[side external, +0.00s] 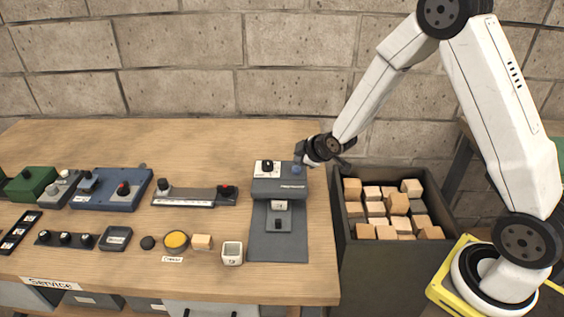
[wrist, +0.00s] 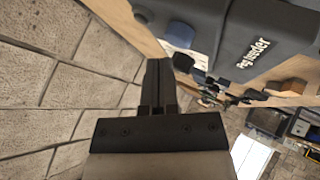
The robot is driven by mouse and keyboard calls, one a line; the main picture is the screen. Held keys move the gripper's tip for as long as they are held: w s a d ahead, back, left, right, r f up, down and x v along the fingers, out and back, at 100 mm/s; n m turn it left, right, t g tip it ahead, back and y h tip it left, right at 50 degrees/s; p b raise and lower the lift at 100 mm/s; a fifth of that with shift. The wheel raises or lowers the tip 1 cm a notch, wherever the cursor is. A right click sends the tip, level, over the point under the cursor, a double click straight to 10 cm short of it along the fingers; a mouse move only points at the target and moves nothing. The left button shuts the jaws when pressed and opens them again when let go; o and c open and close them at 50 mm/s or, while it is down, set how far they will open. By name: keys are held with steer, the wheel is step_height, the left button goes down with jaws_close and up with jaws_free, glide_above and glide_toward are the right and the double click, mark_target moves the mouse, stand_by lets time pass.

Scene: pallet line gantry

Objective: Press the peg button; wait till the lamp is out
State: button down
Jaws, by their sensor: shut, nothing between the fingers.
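The dark grey peg feeder (side external: 281,188) stands at the right end of the bench, and its lettered face (wrist: 253,52) shows in the wrist view. A blue rounded part (side external: 297,170) is at its top right; a blue part (wrist: 180,35) also shows beside the feeder in the wrist view. I cannot tell whether it is the button or the lamp, or whether it is lit. A black knob (side external: 267,166) sits on the white top plate. My gripper (side external: 299,157) is shut and empty, close to the blue part; contact cannot be told.
A dark bin (side external: 383,259) of wooden blocks stands right of the bench. A white cup (side external: 232,253), a wooden block (side external: 202,242) and a yellow round piece (side external: 176,240) are left of the feeder. The bench behind is clear up to the block wall.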

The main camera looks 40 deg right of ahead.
mark_target(299, 169)
steer(key=shift+f, duration=0.9)
stand_by(1.1)
steer(key=shift+r, duration=0.1)
stand_by(0.3)
steer(key=shift+r, duration=0.8)
steer(key=shift+r, duration=0.1)
steer(key=shift+r, duration=2.45)
steer(key=s+a+m+g, duration=0.2)
steer(key=s+m+g, duration=0.1)
steer(key=s, duration=0.8)
steer(key=s+a+m+g, duration=0.3)
steer(key=s+m, duration=0.2)
steer(key=s, duration=0.6)
steer(key=shift+a+r+g, duration=0.25)
steer(key=shift+g, duration=0.05)
steer(key=shift+w, duration=0.1)
